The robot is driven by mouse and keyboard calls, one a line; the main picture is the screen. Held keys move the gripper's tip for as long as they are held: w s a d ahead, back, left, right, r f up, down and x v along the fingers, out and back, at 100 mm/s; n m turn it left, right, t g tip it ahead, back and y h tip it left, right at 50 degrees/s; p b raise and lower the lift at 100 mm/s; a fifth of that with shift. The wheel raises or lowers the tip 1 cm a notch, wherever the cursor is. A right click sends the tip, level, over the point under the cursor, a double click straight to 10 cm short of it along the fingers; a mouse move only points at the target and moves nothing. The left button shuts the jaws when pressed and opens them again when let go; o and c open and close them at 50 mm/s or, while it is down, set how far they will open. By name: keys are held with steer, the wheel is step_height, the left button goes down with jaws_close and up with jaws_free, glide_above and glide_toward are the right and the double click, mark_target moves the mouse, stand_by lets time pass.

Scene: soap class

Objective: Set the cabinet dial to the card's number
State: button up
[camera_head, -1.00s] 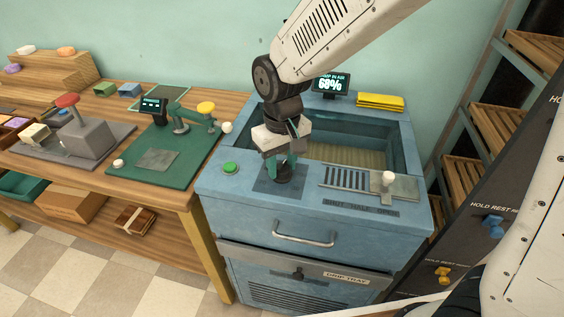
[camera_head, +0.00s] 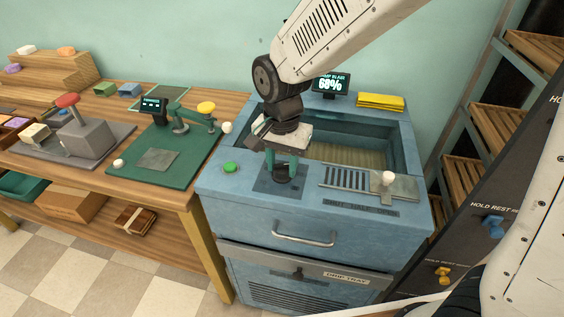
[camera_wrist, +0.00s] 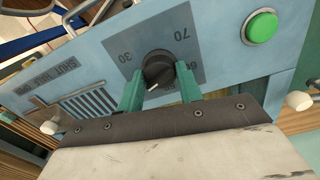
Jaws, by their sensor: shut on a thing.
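The black round dial (camera_wrist: 158,66) sits on a grey square plate with printed numbers on the blue cabinet's top (camera_head: 232,186). In the wrist view, 30 shows to its left and 70 at its upper right; numbers at its lower right are partly hidden by a finger. A short white mark shows on the dial's lower edge. My gripper (camera_wrist: 161,90) has its green fingers shut on the dial from both sides. In the head view my gripper (camera_head: 283,165) stands over the plate, and the dial (camera_head: 283,178) is partly covered. I cannot make out a number card.
A green button (camera_head: 230,168) lies left of the dial. A slotted panel with a white-knobbed lever (camera_head: 388,178) lies to its right. A dark display (camera_head: 331,84) reading about 68% stands behind the open basin. A wooden bench with tools adjoins on the left.

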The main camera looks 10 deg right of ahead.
mark_target(283, 165)
steer(key=m, duration=0.5)
steer(key=shift+m, duration=0.3)
steer(key=shift+r+m, duration=0.1)
steer(key=shift+m, duration=2.1)
steer(key=o, duration=1)
step_height(283, 165, up, 8)
steer(key=shift+f, duration=0.15)
